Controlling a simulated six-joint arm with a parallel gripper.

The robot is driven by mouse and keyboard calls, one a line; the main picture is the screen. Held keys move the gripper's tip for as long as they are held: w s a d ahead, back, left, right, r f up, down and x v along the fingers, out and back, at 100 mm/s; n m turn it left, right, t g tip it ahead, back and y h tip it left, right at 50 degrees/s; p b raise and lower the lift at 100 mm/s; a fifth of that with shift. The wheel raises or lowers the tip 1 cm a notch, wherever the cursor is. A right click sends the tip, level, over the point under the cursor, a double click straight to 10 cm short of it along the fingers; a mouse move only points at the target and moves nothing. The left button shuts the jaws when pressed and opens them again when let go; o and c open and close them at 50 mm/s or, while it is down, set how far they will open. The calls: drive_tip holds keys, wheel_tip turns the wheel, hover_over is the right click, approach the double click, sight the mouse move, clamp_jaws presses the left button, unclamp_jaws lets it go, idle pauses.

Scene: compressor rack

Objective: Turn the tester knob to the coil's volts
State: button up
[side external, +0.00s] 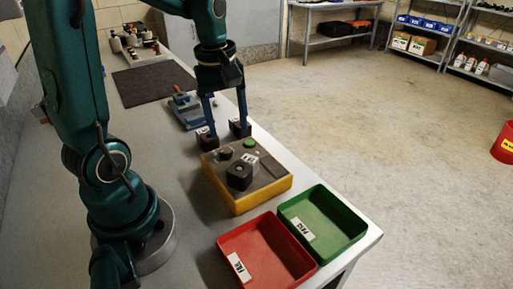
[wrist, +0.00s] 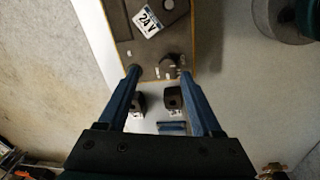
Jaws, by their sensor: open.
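The tester is a yellow box with a grey top (side external: 270,181); its top also shows in the wrist view (wrist: 189,42). A black coil (side external: 239,176) sits on it, and a label beside its dark body reads "24 V" (wrist: 148,20) in the wrist view. The tester knob (side external: 225,153) is small and dark, near the far edge, with a green button (side external: 250,143) beside it. My gripper (wrist: 160,73) is open and empty, pointing down above the knob end. In the wrist view the knob (wrist: 167,66) appears between the fingertips, closer to the right one. Its setting is unreadable.
Two black blocks (side external: 207,140) (side external: 240,128) with white labels stand just behind the tester. A blue fixture (side external: 188,111) lies farther back. A red tray (side external: 268,252) and a green tray (side external: 322,224) stand in front, near the bench edge.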

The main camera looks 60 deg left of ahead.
sight(226, 150)
drive_tip(key=shift+s+a+f+n+g, duration=0.25)
drive_tip(key=shift+a+f+n+g, duration=0.15)
drive_tip(key=shift+a+f, duration=0.4)
drive_tip(key=shift+f, duration=2.55)
clamp_jaws()
